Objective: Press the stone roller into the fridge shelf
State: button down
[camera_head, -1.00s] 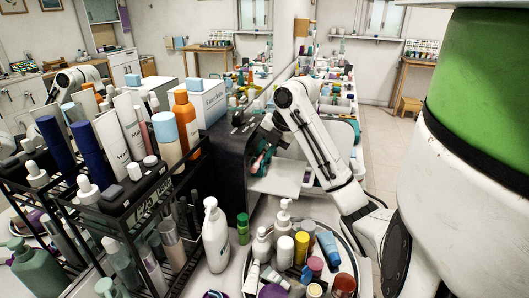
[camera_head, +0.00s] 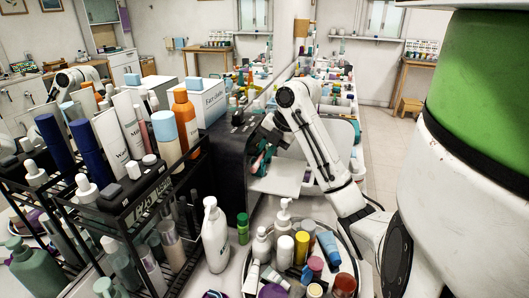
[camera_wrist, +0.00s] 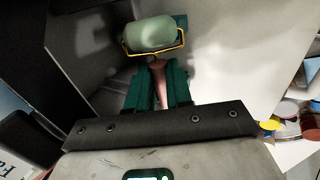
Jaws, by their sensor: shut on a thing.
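The stone roller (camera_wrist: 153,35) has a pale green cylinder in a gold wire frame and a pink handle. My gripper (camera_wrist: 157,84) is shut on the pink handle between its teal fingers. The roller's head points away from the gripper, in front of dark grey walls and a white surface. In the head view my gripper (camera_head: 263,155) is at the open front of the small dark fridge (camera_head: 231,160). A white panel (camera_head: 280,180) extends below the gripper. The wrist view does not clearly show whether the roller touches the shelf.
A black rack (camera_head: 140,205) full of bottles stands at the left. A white pump bottle (camera_head: 215,240) and a round tray (camera_head: 345,245) of bottles stand in front of the fridge. Small colourful items (camera_wrist: 290,108) lie right of the white surface.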

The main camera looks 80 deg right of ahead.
jog(key=shift+a+f+b, duration=0.15)
jog(key=shift+f+b, duration=0.2)
jog(key=shift+f, duration=0.3)
jog(key=c, duration=0.9)
grip_release()
jog(key=shift+c, duration=0.2)
jog(key=p+v, duration=0.1)
jog(key=v, duration=1)
jog(key=shift+r, duration=0.35)
jog(key=shift+w, duration=0.1)
